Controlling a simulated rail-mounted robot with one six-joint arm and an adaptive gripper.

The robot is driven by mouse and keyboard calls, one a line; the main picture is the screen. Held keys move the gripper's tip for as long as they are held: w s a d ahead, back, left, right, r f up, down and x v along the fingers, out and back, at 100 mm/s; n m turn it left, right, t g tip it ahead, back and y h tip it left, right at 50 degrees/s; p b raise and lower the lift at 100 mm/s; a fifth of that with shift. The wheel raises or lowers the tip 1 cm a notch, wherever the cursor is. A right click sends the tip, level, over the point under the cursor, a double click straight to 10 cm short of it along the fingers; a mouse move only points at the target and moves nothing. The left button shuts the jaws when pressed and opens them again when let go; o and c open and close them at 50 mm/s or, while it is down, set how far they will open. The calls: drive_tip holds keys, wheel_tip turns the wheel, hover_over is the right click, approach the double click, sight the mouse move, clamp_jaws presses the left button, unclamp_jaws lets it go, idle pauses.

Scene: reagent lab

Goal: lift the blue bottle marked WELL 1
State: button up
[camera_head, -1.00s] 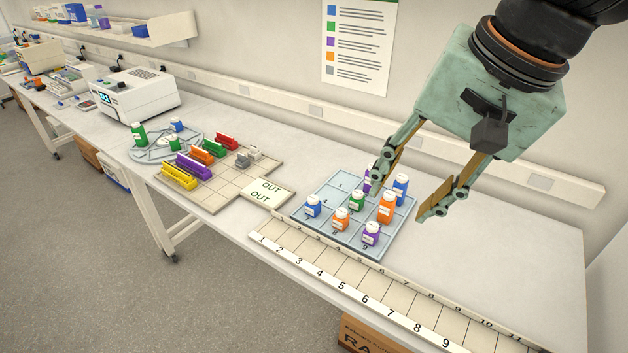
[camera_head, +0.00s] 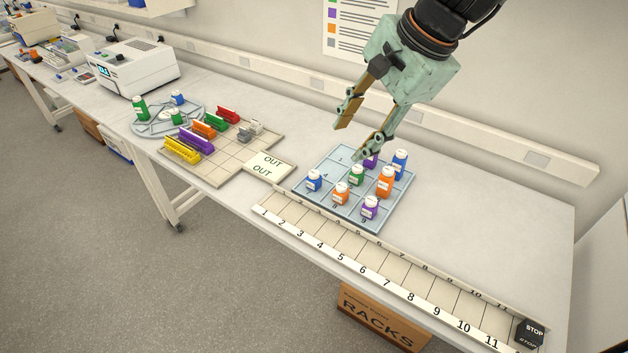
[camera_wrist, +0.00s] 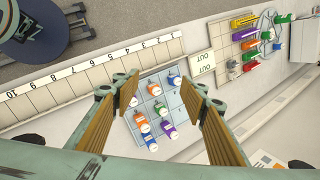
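Three blue bottles show; I cannot read a WELL 1 mark on any. One blue bottle (camera_head: 313,182) stands at the left of the pale blue gridded tray (camera_head: 328,164), and another blue bottle (camera_head: 399,164) at its back right. A third blue bottle (camera_head: 177,98) stands on the round rack (camera_head: 150,127) further left. My gripper (camera_head: 351,138) is open and empty above the back of the tray, apart from the bottles. In the wrist view, the tray's bottles show beyond and between the open fingers (camera_wrist: 160,90).
Green (camera_head: 356,176), orange (camera_head: 385,182) and purple (camera_head: 369,207) bottles share the tray closely. A numbered strip (camera_head: 370,264) runs along the front, with a black STOP block (camera_head: 529,332). Coloured racks and an OUT plate (camera_head: 268,166) lie left. The table right of the tray is clear.

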drive_tip(key=w+a+f+m+p, duration=0.35)
drive_tip(key=w+f+m, duration=0.45)
drive_tip(key=w, duration=0.4)
drive_tip(key=m+p, duration=0.4)
drive_tip(key=m, duration=0.1)
approach(317, 174)
drive_tip(key=shift+w+r+g, duration=0.1)
drive_tip(key=shift+r+g, duration=0.2)
drive_tip(key=shift+r, duration=0.2)
drive_tip(key=shift+f, duration=0.1)
drive_tip(key=shift+b+x, duration=1.15)
drive_tip(key=shift+x, duration=3)
drive_tip(key=shift+f, duration=0.15)
drive_tip(key=shift+b+x, duration=0.35)
drive_tip(key=shift+x, duration=2.1)
drive_tip(key=c, duration=0.9)
